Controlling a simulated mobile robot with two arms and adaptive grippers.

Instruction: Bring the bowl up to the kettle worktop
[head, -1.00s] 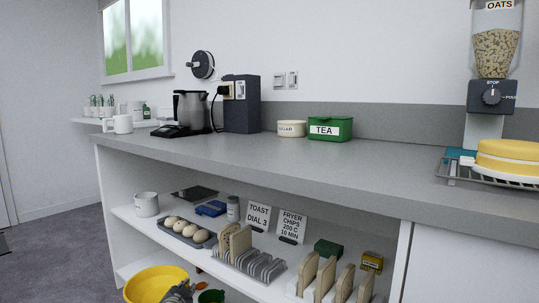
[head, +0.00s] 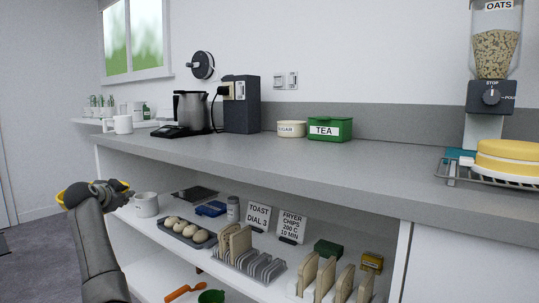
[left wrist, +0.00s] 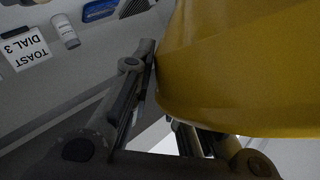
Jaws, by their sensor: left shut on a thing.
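The yellow bowl (head: 68,194) is mostly hidden behind my left gripper (head: 98,190) in the head view, at the left, just beyond the worktop's left end and about level with the middle shelf. In the left wrist view the bowl (left wrist: 240,70) fills the right side. My left gripper (left wrist: 165,100) is shut on the bowl. The grey kettle worktop (head: 270,160) runs above the shelves. My right gripper is not in view.
The middle shelf holds a white mug (head: 146,204), an egg tray (head: 186,232) and toast racks (head: 248,262). The worktop has a sugar pot (head: 291,129), a green tea tin (head: 330,128) and an oats dispenser (head: 492,95). Its front middle is clear.

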